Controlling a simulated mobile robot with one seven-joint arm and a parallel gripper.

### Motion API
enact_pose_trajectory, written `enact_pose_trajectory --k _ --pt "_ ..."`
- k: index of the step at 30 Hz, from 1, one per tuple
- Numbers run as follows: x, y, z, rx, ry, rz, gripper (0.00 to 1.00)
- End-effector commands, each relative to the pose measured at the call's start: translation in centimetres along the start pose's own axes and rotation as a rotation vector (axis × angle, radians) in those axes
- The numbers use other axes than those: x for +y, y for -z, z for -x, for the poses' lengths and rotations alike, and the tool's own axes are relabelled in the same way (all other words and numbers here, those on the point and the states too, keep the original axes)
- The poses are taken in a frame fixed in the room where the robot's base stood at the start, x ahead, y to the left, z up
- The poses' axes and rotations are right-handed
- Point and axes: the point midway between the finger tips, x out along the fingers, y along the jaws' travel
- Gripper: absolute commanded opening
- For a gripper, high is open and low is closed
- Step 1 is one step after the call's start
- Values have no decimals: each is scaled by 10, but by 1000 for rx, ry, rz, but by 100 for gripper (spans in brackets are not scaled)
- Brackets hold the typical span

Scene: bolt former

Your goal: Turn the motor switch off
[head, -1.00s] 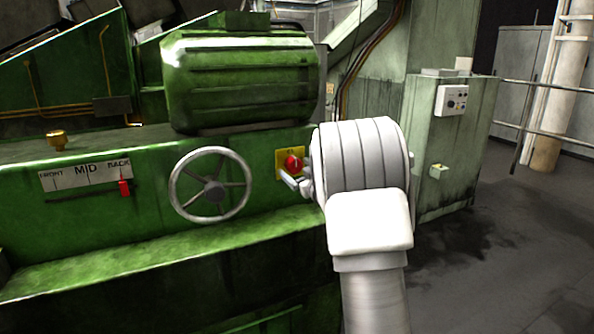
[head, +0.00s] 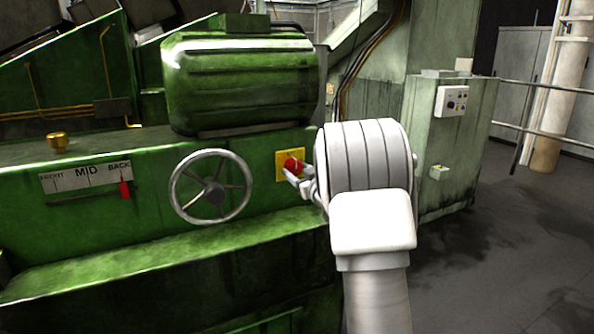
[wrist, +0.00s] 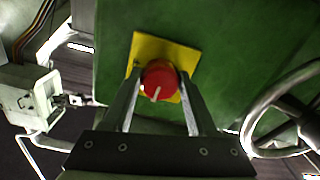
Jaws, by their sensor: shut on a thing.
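The motor switch is a round red knob (head: 292,165) on a yellow square plate (head: 281,152), fixed to the front of the green machine. In the wrist view the knob (wrist: 159,79) shows a white mark pointing down toward my gripper's palm, and the yellow plate (wrist: 181,53) lies behind it. My gripper (wrist: 160,84) has one finger on each side of the knob and is shut on it. In the head view my gripper (head: 294,174) reaches the knob from the right, and my white wrist hides part of the fingers.
A spoked handwheel (head: 210,187) is just left of the switch; it appears at the right in the wrist view (wrist: 290,110). A red slider pointer (head: 125,189) is near BACK on a scale. A grey-green cabinet (head: 450,150) stands at the right. Open floor lies beyond it.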

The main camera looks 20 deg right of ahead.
Motion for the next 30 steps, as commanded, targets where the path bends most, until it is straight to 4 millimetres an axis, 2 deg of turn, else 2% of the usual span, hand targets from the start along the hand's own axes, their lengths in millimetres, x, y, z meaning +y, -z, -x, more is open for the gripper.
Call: enact_pose_trajectory --k 8,30 --pt "1 3 0 0 -1 -204 2" --pt "-1 3 1 -1 -3 -909 2"
